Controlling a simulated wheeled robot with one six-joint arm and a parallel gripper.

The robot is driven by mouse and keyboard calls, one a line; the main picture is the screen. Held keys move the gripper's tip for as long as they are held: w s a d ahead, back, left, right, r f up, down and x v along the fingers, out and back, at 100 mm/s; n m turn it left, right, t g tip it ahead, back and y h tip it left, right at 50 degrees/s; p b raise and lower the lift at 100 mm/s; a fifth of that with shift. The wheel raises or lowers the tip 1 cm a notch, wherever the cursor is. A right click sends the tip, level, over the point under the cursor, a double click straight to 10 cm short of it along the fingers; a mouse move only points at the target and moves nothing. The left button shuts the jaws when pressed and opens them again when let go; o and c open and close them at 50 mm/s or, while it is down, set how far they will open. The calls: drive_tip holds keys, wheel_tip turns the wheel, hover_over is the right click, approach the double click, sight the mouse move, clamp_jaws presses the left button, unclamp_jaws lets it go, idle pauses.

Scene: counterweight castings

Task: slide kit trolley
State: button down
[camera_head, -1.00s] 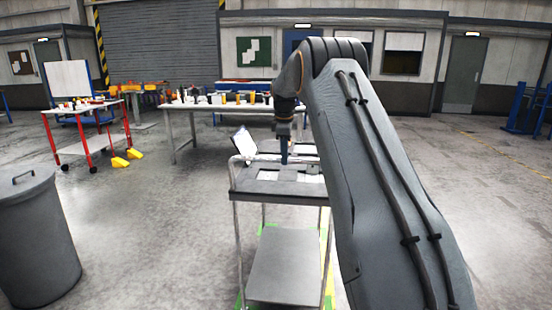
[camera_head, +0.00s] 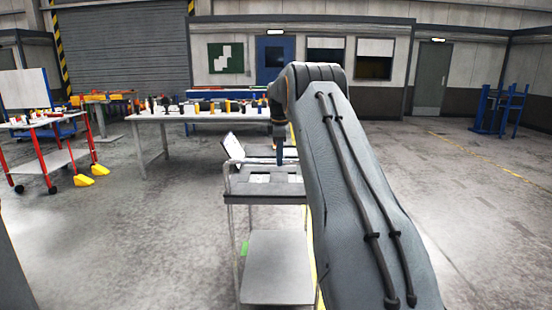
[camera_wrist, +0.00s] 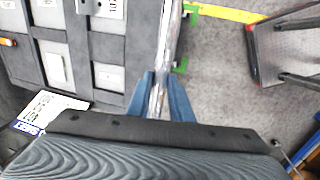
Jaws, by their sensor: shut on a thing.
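The kit trolley (camera_head: 238,199) is a grey two-tier cart with thin metal legs and a bare lower shelf (camera_head: 277,265). Its top holds a dark grey insert with pale pieces in cut-outs, and a tilted white board stands at its left end. In the wrist view the insert (camera_wrist: 95,47) fills the upper left. My gripper (camera_head: 280,158) is at the trolley's top. In the wrist view its blue fingers (camera_wrist: 160,95) are shut around a shiny metal rail (camera_wrist: 164,50) along the trolley's edge. My arm hides the trolley's right side in the head view.
A long white bench (camera_head: 182,116) with many small items stands behind the trolley. A red-legged cart (camera_head: 38,150) with yellow wheel chocks stands at left. A green floor mark (camera_head: 245,247) and a yellow line show near the trolley. Open floor lies to the right.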

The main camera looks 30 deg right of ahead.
drive_tip(key=shift+w+r, duration=0.2)
drive_tip(key=c, duration=1.6)
unclamp_jaws()
drive_tip(key=shift+a, duration=0.1)
drive_tip(key=shift+f, duration=0.1)
drive_tip(key=shift+s, duration=0.1)
drive_tip(key=shift+s+a+r+b, duration=0.1)
drive_tip(key=shift+s+r+b, duration=0.2)
drive_tip(key=shift+r, duration=1)
drive_tip(key=shift+s+a+r+b, duration=0.15)
drive_tip(key=shift+r+b, duration=0.25)
drive_tip(key=shift+r, duration=0.85)
drive_tip(key=shift+s+a+r+b, duration=0.1)
drive_tip(key=shift+s+r+b, duration=0.2)
drive_tip(key=shift+r, duration=1)
drive_tip(key=shift+w, duration=0.1)
